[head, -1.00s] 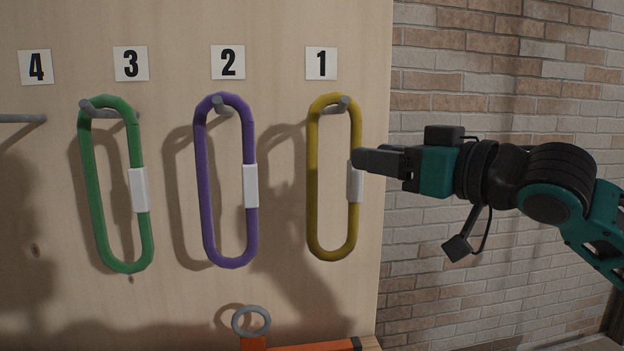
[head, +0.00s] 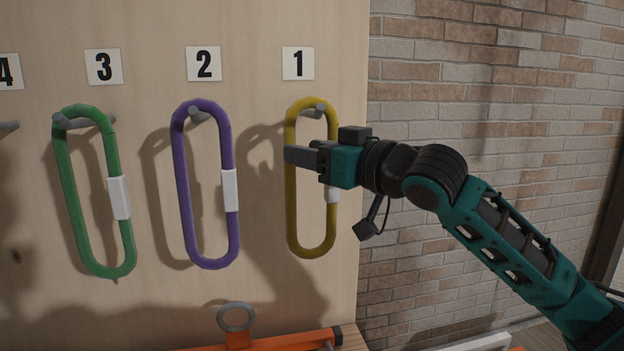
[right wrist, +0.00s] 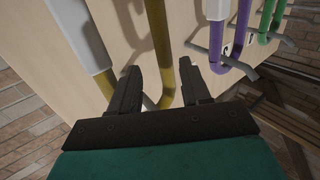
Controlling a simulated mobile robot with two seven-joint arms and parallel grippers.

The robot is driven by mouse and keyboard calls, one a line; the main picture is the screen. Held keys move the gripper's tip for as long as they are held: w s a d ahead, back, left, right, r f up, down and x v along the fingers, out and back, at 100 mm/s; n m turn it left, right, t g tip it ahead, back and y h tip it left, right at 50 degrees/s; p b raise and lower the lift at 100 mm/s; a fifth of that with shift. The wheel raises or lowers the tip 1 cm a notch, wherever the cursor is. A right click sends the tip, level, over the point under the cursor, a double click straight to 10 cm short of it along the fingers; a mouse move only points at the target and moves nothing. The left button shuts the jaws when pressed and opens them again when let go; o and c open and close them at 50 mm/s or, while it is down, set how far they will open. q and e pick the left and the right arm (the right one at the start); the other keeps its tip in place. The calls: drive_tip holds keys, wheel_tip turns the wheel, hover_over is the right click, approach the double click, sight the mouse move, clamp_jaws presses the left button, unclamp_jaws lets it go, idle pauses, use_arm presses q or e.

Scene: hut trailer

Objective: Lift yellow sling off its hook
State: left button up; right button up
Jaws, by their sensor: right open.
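The yellow sling (head: 291,215) is a long closed loop with a white sleeve, hanging from the grey hook (head: 313,112) under label 1. My right gripper (head: 295,155) is in front of its upper part, with fingertips at the left strand in the head view. In the right wrist view the right gripper (right wrist: 161,76) is open. One strand of the yellow sling (right wrist: 158,35) shows between the two fingers; the sleeved strand lies left of them. Whether the fingers touch the sling cannot be told. My left gripper is not in view.
A purple sling (head: 186,190) hangs under label 2 and a green sling (head: 75,190) under label 3, left of the yellow one. An orange piece with a grey ring (head: 236,317) sits below. A brick wall (head: 470,100) is right of the wooden board (head: 345,40).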

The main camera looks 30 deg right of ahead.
drive_tip(key=x, duration=0.4)
drive_tip(key=shift+a+r+p, duration=0.1)
drive_tip(key=shift+a+p, duration=0.05)
drive_tip(key=shift+p, duration=0.2)
drive_tip(key=shift+c, duration=0.5)
clamp_jaws()
